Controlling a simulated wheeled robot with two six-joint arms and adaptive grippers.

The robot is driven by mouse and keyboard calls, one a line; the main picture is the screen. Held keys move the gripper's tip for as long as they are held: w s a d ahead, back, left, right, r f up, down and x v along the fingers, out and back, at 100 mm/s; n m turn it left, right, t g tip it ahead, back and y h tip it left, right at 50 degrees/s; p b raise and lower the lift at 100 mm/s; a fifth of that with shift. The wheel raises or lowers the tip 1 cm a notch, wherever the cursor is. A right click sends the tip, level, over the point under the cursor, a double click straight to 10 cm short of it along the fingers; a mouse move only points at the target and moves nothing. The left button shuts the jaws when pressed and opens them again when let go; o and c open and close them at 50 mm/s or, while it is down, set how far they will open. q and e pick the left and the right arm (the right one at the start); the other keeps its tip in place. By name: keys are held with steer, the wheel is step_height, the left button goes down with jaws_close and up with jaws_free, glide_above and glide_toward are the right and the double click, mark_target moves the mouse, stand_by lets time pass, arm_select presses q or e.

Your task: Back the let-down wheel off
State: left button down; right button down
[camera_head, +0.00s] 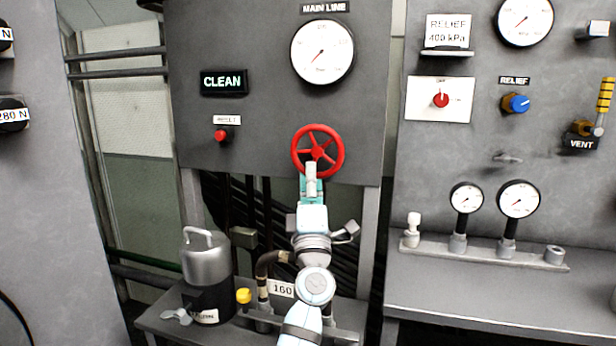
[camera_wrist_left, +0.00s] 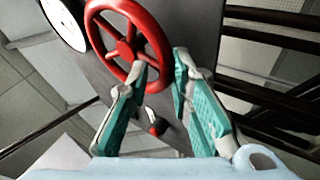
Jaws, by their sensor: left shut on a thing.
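The red let-down wheel (camera_head: 335,136) is mounted on the grey panel below the main line gauge. Its rim, hub and spokes also show in the left wrist view (camera_wrist_left: 105,13). My left gripper (camera_head: 311,172) reaches up to the wheel's lower rim from below. In the left wrist view its two green fingers (camera_wrist_left: 166,72) stand on either side of the rim and are shut on it. In the head view the gripper hides a small part of the lower rim. My right gripper is not in view.
The main line gauge (camera_head: 322,52) is above the wheel. A metal canister (camera_head: 206,262) and a yellow knob (camera_head: 243,296) stand low left. A relief panel (camera_head: 480,130) stands right.

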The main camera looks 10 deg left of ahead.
arm_select(q)
steer(key=shift+r, duration=0.45)
steer(key=c, duration=1.8)
jaws_free()
steer(key=shift+c, duration=0.2)
steer(key=o, duration=0.3)
steer(key=shift+w+d+f, duration=0.1)
steer(key=shift+d, duration=0.05)
steer(key=shift+w+f, duration=0.1)
steer(key=shift+f, duration=0.1)
